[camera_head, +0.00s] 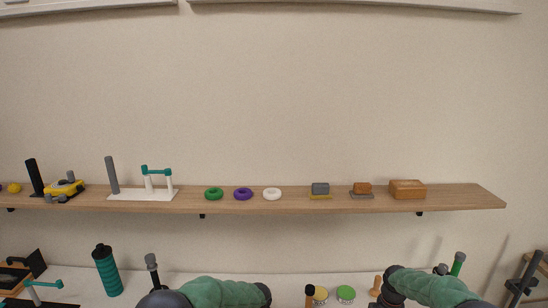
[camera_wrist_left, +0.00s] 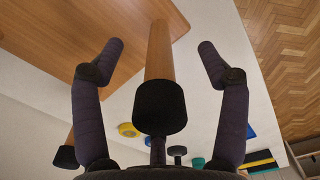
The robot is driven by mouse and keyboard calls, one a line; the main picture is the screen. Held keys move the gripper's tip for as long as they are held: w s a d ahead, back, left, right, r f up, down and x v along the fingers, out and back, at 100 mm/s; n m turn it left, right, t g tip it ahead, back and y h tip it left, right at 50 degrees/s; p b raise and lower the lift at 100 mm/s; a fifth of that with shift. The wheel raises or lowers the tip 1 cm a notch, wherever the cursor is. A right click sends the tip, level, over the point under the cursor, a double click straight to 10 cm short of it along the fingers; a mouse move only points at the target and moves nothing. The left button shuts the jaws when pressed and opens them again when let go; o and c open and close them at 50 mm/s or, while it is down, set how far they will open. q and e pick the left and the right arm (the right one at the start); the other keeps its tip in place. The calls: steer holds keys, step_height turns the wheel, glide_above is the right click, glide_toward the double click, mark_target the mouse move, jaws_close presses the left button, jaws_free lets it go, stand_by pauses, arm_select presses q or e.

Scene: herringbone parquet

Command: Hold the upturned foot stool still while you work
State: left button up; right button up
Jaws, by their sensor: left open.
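The upturned foot stool shows in the left wrist view, its wooden seat (camera_wrist_left: 85,30) at the upper left. One round wooden leg (camera_wrist_left: 159,50) points toward the camera and ends in a black cap (camera_wrist_left: 160,108). A second black-capped leg (camera_wrist_left: 66,154) is at the lower left. My left gripper (camera_wrist_left: 161,46) is open, with one finger on each side of the first leg and visible gaps between. In the head view a dark-topped wooden post (camera_head: 310,297) at the bottom edge may be a stool leg; the seat is out of frame. My right gripper is out of view.
A wall shelf (camera_head: 300,200) holds rings, blocks and fixtures. On the white bench (camera_head: 215,275) stand a teal ribbed bottle (camera_head: 107,271) and green-topped (camera_head: 345,294) and yellow-topped (camera_head: 320,295) cans. Parquet floor (camera_wrist_left: 285,70) lies beyond the bench edge in the left wrist view.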

arm_select(q)
steer(key=o, duration=0.5)
steer(key=shift+o, duration=0.2)
steer(key=shift+r, duration=0.1)
step_height(320, 180, up, 12)
steer(key=shift+f, duration=0.1)
stand_by(0.4)
